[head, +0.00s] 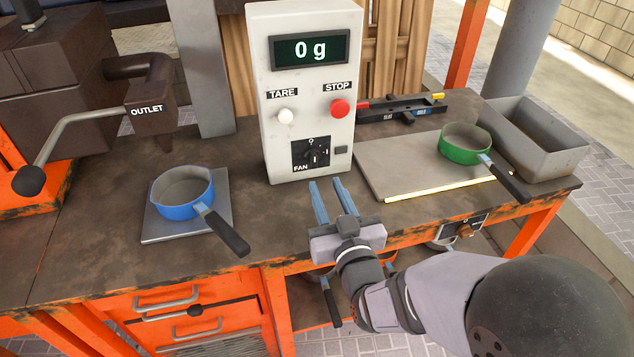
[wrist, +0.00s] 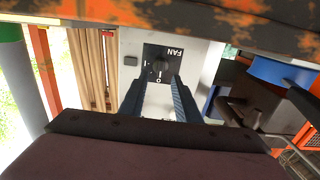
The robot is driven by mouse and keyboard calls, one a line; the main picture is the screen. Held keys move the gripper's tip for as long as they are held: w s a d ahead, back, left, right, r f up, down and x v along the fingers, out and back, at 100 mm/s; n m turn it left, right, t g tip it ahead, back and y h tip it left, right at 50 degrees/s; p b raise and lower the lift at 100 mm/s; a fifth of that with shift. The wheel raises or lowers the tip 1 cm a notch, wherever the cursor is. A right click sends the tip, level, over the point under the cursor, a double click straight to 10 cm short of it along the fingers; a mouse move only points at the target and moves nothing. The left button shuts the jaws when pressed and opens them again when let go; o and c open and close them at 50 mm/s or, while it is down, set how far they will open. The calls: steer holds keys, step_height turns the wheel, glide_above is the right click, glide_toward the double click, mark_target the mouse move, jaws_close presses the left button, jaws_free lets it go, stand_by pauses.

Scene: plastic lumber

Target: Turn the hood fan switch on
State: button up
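The fan switch (head: 317,153) is a black rotary knob on a black plate labelled FAN, low on the front of a white control box (head: 305,75). My gripper (head: 332,182) is just in front of and below the switch, with its two blue-grey fingers apart and pointing at the box. Nothing shows between the fingers. In the wrist view, the knob (wrist: 158,66) appears upside down beyond the fingertips of my gripper (wrist: 155,80), roughly centred between them. I cannot tell for certain whether the fingers touch the plate; they look apart from the knob.
The box has a white TARE button (head: 286,116), a red STOP button (head: 340,108) and a display reading 0 g. A blue pan (head: 182,208) sits left on a metal plate. A green pan (head: 463,145) sits right, near a grey bin (head: 535,140). The worktop's front edge (head: 240,262) is close below.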

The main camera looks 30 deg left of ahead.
mark_target(315, 164)
steer(key=shift+s+a, duration=0.1)
steer(key=shift+w+a+r, duration=0.1)
steer(key=shift+w+a, duration=0.15)
steer(key=shift+p+x, duration=0.65)
steer(key=shift+x, duration=2.65)
jaws_close()
